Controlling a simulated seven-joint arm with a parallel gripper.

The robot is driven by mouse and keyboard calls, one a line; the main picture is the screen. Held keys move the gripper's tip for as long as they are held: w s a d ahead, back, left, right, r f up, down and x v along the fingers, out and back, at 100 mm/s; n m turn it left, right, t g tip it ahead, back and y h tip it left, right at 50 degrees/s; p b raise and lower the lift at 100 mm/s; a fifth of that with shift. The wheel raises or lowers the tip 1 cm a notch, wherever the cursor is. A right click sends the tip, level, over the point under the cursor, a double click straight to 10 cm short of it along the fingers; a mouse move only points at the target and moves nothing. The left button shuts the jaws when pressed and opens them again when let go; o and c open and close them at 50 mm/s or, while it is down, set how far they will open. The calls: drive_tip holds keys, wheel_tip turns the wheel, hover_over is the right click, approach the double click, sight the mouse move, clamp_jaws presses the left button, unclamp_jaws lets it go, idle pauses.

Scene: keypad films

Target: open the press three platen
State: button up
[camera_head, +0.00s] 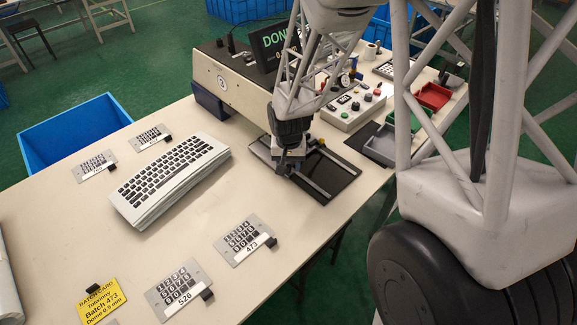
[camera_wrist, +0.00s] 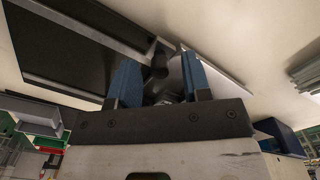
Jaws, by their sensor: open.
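Press three is the long beige machine (camera_head: 240,90) with a round "3" badge. Its display (camera_head: 272,42) shows green letters starting "DON", the rest hidden by my arm. A flat dark plate with metal rails (camera_head: 335,180), apparently its platen area, lies in front of it. My gripper (camera_head: 284,168) is over the left part of this plate. In the wrist view, my two blue fingers (camera_wrist: 160,82) are apart, with a dark rounded knob-like part (camera_wrist: 160,58) between or just beyond them. I cannot tell whether they touch it. The dark plate and rail (camera_wrist: 75,50) show behind.
A control box with coloured buttons (camera_head: 352,107) stands right of the press, near grey (camera_head: 381,146) and red (camera_head: 433,96) trays. A white keyboard-like stack (camera_head: 170,180), several keypad plates (camera_head: 244,240) and a yellow batch card (camera_head: 101,300) lie on the table.

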drive_tip(key=shift+f, duration=0.6)
drive_tip(key=shift+c, duration=0.3)
clamp_jaws()
